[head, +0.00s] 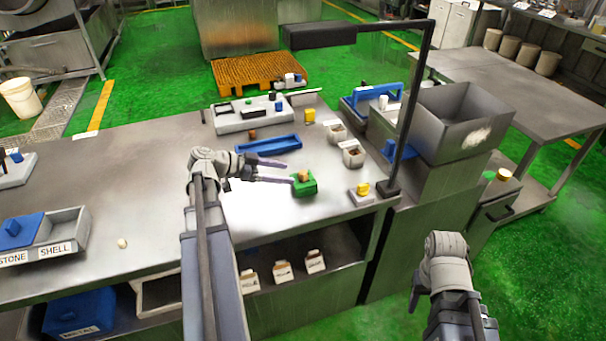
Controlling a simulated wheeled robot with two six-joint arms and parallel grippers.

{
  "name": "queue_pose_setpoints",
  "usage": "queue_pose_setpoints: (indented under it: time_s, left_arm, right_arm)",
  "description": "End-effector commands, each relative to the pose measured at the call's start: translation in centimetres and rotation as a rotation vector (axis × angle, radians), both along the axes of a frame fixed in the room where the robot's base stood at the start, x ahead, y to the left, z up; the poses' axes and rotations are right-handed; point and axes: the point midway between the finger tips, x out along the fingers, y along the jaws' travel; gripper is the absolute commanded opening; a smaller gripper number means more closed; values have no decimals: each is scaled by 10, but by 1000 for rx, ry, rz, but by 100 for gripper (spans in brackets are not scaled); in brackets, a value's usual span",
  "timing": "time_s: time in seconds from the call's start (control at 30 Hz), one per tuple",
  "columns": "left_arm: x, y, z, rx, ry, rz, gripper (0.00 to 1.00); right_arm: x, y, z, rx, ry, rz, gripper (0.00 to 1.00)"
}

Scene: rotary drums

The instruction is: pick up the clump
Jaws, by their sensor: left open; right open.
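A small brown lump, which looks like the clump (303,175), sits on a small green holder (306,188) near the right part of the steel table. My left gripper (290,173) is open, its two purple fingers spread and pointing right. Its fingertips are at the left side of the lump and the green holder; I cannot tell whether they touch. My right gripper (415,299) is open and low at the right, over the green floor and away from the table. Only a dark finger of it shows clearly.
A blue tray (267,146) and a grey rack (240,119) lie behind my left gripper. A black post (409,120) rises at the table's right edge. A yellow item (362,188) sits near the post. A pale piece (122,243) lies on the otherwise clear left area.

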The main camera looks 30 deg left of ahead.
Motion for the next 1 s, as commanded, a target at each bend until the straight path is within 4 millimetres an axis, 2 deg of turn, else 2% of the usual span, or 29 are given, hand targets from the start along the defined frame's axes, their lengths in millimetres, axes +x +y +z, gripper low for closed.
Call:
queue_pose_setpoints:
  time_s: [0.03, 0.1, 0.27, 0.57, 0.77, 1.0]
  left_arm:
    - [-2, 9, 2, 2, -23, 11, 74]
    - [-3, 16, 5, 5, -47, 17, 74]
    - [-4, 18, 6, 8, -61, 19, 74]
    - [14, 2, -6, 8, -58, 15, 74]
    - [16, -1, -8, 8, -57, 17, 74]
    - [32, -17, -30, 7, -56, 15, 74]
  right_arm:
    - [0, 0, -1, 0, 0, 0, 50]
    - [0, 0, -2, 0, 0, 0, 50]
    - [0, 0, -2, 0, 0, 0, 50]
    - [0, 0, -14, 0, 0, 0, 50]
    - [0, 0, -16, 0, 0, 0, 50]
    - [0, 0, -38, 0, 0, 0, 50]
